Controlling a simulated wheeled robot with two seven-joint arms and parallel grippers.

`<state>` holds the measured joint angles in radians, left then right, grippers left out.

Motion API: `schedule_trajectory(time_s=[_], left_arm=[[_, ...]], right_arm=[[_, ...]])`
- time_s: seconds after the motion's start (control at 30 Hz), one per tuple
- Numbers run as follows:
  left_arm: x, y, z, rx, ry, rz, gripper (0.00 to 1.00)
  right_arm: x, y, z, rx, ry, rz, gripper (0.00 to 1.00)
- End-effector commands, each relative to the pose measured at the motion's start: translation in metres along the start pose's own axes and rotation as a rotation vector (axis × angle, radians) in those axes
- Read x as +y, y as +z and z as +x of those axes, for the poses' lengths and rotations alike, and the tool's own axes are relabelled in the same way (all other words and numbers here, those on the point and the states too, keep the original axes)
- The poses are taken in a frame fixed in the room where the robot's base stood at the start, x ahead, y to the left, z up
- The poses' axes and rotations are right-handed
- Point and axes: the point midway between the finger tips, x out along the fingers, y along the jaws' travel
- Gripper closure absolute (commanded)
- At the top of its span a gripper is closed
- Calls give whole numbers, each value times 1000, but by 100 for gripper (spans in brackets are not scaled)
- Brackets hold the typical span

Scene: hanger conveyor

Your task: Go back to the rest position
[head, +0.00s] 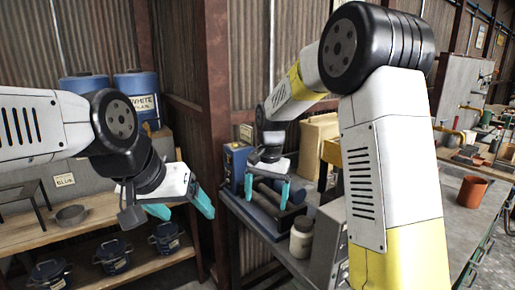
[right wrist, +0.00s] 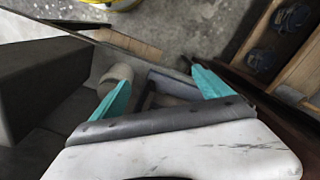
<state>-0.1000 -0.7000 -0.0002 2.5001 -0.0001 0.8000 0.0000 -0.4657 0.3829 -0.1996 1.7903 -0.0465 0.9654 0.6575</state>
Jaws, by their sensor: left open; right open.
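My left gripper (head: 180,208) has teal fingers set apart with nothing between them. It hangs in front of the wooden shelf at the left of the head view. My right gripper (head: 266,190) is at the middle of the head view, over the bench by the metal post. Its teal fingers are spread. In the right wrist view the right gripper (right wrist: 160,90) shows its two fingers apart, with no held object between them. Dark rolls (head: 270,203) lie below it; whether the fingers touch them I cannot tell.
A pale jar (head: 301,237) and a blue box (head: 236,165) stand on the bench near my right gripper. Blue drums (head: 138,92) stand behind my left arm. Blue pots (head: 113,257) sit on the lower shelf. An orange pot (head: 471,191) is on the right-hand table.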

Motion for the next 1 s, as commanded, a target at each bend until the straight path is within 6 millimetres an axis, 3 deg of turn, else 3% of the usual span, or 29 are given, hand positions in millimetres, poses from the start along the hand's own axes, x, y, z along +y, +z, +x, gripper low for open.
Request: schedule_trajectory(time_s=[0.37, 0.6, 0.8, 1.0], left_arm=[[0, 0, 0, 0, 0, 0, 24], [0, 0, 0, 0, 0, 0, 24], [0, 0, 0, 0, 0, 0, 24], [0, 0, 0, 0, 0, 0, 24]], right_arm=[[53, 29, -65, 76, -122, -89, 11], [108, 78, -111, 201, -210, -204, 11], [151, 126, -129, 339, -239, -308, 11], [175, 161, -130, 445, -228, -385, 11]])
